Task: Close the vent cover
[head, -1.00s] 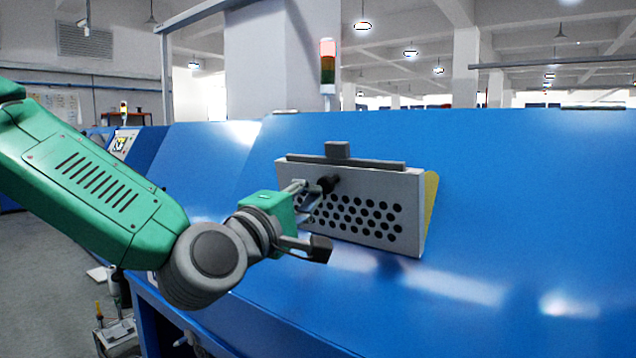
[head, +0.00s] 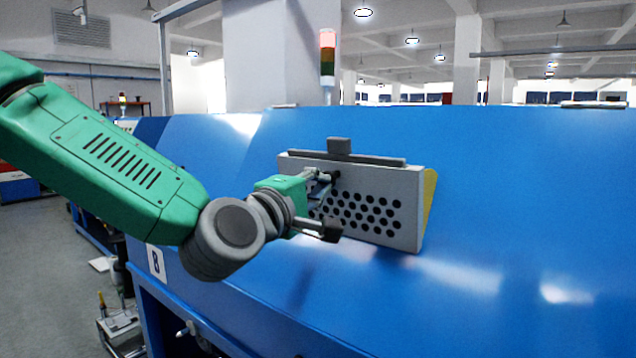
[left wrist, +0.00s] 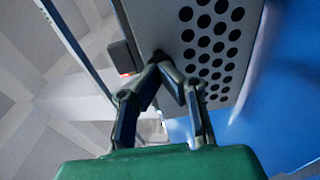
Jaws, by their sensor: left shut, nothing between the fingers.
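The vent cover (head: 385,183) is a light grey plate with rows of dark round holes, on the sloping blue machine front. It stands out from the blue surface, with a yellow wedge-shaped side showing at its right. A dark bar with a small block (head: 339,146) runs along its top. My left gripper (head: 332,178) is in front of the plate's upper left part. In the left wrist view its fingers (left wrist: 162,62) meet at the tips, empty, close to the perforated plate (left wrist: 200,30); I cannot tell if they touch it. My right gripper is not in view.
The blue machine front (head: 540,210) is broad and bare to the right of the cover. A signal light (head: 327,52) stands behind its top edge. Grey floor and a small stand (head: 122,325) are at the lower left.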

